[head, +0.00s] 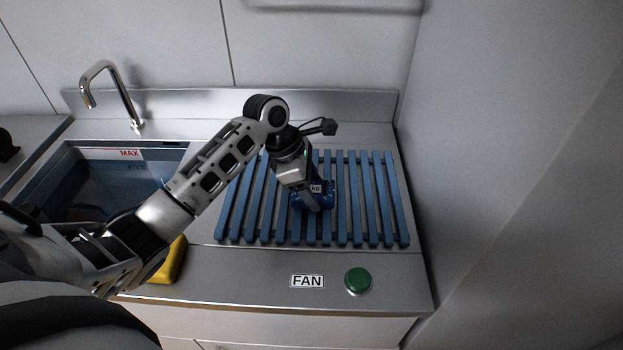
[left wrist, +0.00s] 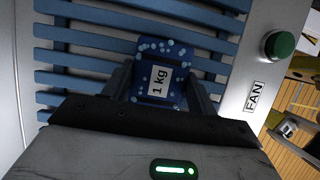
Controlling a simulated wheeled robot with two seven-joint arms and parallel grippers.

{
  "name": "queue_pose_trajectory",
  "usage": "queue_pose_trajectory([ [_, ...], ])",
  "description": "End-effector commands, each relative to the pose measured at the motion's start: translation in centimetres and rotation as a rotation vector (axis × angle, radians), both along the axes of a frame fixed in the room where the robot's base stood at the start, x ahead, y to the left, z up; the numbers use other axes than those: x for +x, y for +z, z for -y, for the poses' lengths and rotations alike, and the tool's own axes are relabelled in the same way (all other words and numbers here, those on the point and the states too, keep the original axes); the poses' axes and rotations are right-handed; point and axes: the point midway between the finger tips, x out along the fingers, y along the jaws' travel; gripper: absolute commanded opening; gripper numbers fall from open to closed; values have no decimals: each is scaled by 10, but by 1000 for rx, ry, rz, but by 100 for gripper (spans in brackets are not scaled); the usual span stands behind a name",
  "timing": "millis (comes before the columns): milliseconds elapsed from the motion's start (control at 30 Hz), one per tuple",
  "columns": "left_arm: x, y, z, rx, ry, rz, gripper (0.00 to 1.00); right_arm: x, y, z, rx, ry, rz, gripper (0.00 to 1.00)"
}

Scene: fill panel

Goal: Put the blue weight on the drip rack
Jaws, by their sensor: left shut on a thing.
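The blue weight (head: 327,198) is at the middle of the blue slatted drip rack (head: 373,200) in the head view. In the left wrist view the weight (left wrist: 161,72) shows a white "1 kg" label and pale droplet-like spots. My left gripper (head: 314,204) points down and is shut on the weight, with one finger on each side of it in the left wrist view (left wrist: 160,85). The weight is at or just above the slats; I cannot tell whether it touches them. The gripper hides part of it. My right gripper is not in view.
A sink (head: 110,185) with a "MAX" mark and a tap (head: 112,90) is at the left. A yellow object (head: 172,262) lies at the front, partly behind my arm. A green button (head: 358,280) beside a FAN label (head: 307,281) is in front of the rack. A wall closes the right side.

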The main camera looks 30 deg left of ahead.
Motion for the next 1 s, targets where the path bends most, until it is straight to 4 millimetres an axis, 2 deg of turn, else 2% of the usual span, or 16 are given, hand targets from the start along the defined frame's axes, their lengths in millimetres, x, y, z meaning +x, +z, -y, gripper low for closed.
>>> queue_pose_trajectory([
  [300,1,0,0,-4,1,6,0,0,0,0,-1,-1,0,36],
  [333,0,-2,0,0,1,0,66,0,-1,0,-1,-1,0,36],
  [400,0,-2,0,0,1,0,80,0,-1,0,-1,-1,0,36],
  [767,0,3,-1,0,2,2,80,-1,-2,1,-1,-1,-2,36],
  [867,-2,16,-6,-1,1,3,80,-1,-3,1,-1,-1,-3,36],
  [1000,-7,44,-17,1,1,5,80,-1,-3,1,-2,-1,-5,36],
])
